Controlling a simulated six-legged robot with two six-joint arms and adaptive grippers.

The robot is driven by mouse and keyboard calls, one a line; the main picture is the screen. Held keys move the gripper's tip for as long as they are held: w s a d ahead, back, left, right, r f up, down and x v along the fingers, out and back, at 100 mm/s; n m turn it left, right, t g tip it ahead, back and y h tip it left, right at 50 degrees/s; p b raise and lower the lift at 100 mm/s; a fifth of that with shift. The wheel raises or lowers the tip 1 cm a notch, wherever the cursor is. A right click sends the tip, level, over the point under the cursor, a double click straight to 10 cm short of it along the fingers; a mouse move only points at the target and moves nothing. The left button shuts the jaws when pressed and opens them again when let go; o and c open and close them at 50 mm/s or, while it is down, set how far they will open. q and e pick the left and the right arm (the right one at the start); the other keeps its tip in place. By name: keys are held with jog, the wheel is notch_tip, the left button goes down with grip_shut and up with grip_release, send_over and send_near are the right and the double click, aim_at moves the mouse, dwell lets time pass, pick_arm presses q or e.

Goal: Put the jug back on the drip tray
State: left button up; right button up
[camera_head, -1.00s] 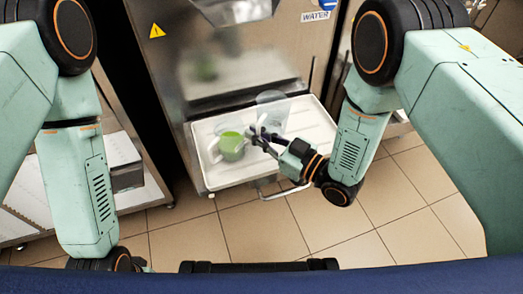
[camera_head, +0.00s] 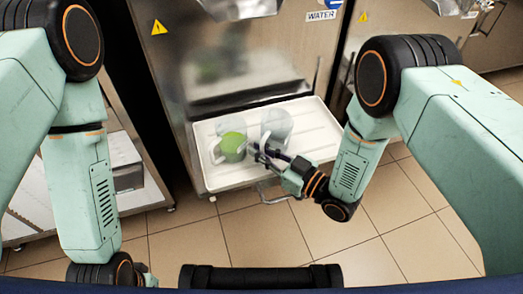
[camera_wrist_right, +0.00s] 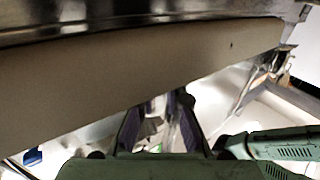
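The clear jug (camera_head: 278,125) stands upright at the white drip tray (camera_head: 315,140), under the machine front. It looks empty, and I cannot tell for certain whether its base touches the tray. My right gripper (camera_head: 262,151) is at the jug's lower near side, its dark fingers around the handle area. In the right wrist view the fingers (camera_wrist_right: 163,110) lean in towards each other with a gap between them; the handle is hard to make out there. My left gripper (camera_head: 146,281) is at the bottom left, mostly hidden, with nothing visible in it.
A second clear jug holding something green (camera_head: 233,147) stands on the tray, left of and close to the first. The steel freezer front (camera_head: 240,60) rises behind. The tray's right part is bare. A steel table (camera_head: 130,185) stands on the left.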

jog(key=o, duration=0.3)
jog(key=shift+r, duration=0.15)
jog(key=shift+s+d, duration=0.1)
jog(key=shift+d, duration=0.15)
jog(key=p+v, duration=0.2)
jog(key=v, duration=0.9)
jog(key=shift+s+d, duration=0.15)
jog(key=shift+s, duration=0.1)
